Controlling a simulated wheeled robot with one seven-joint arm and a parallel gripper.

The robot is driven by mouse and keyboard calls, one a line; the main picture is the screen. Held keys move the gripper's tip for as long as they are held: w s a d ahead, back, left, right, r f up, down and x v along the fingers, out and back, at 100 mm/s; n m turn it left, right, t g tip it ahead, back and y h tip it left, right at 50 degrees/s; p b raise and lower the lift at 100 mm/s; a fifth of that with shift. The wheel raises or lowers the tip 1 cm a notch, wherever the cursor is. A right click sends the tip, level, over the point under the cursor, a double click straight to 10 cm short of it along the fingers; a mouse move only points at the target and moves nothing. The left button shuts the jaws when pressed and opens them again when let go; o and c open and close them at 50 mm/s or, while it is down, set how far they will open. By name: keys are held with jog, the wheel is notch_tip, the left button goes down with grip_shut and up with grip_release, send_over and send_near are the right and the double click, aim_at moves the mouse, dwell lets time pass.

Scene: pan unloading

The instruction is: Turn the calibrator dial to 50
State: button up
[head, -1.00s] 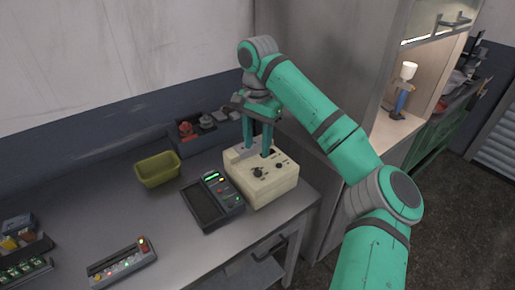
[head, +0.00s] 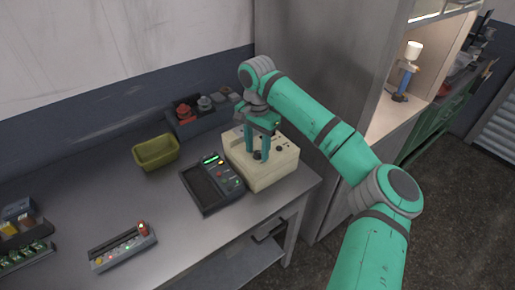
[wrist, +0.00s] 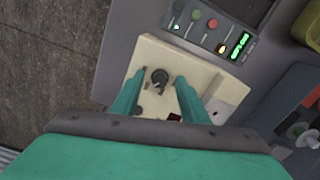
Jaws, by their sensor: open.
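The calibrator is a cream box (head: 265,177) near the right end of the table in the head view; it also fills the middle of the wrist view (wrist: 150,52). Its dark dial (wrist: 159,76) shows between my fingertips in the wrist view, slightly beyond them. My gripper (head: 258,157) points down over the box in the head view, with its fingertips close around the dial. In the wrist view my gripper (wrist: 155,82) is open, one finger on each side of the dial, with gaps visible. The dial's scale and reading are too small to make out.
A dark device with a lit green display (head: 210,185) stands directly left of the calibrator. A tall grey cabinet (head: 315,90) rises on the right. The table's middle is clear.

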jog(key=shift+f, duration=0.1)
grip_shut()
